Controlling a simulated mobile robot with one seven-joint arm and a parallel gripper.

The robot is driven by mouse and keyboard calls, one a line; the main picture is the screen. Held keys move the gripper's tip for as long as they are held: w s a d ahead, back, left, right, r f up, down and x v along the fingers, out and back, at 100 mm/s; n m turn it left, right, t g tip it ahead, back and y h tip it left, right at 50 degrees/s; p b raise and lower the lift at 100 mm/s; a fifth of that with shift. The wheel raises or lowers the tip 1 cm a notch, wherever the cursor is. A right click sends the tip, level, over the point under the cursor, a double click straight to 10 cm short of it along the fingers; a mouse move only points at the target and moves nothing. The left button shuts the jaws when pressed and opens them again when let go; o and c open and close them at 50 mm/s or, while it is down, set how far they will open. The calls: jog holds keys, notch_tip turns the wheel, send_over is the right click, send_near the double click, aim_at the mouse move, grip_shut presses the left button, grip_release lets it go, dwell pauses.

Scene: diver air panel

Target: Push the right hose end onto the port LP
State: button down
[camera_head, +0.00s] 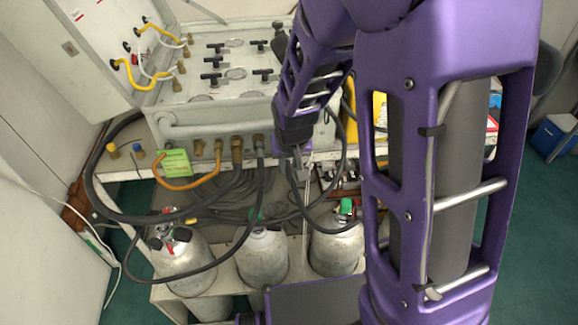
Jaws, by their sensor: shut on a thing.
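My gripper (299,160) is just right of the row of ports, below the front face of the grey air panel (190,132). It is shut on what looks like the end of a black hose (290,180), which hangs down from the jaws. The jaws and my arm hide most of that hose end. Brass ports (219,148) line the lower front of the panel. Black hoses run from the two rightmost ones in view, and an orange hose (181,187) from another. The port markings are too small to read, so I cannot tell which is LP.
Silver cylinders (262,257) stand in a rack below the bench, with black hoses looping over them. Yellow and blue caps (139,150) lie at the left of the bench. My arm blocks the right side of the view.

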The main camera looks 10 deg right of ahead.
jog(key=shift+w+r, duration=0.15)
jog(key=shift+w, duration=1.05)
dwell(0.5)
jog(key=c, duration=0.7)
grip_release()
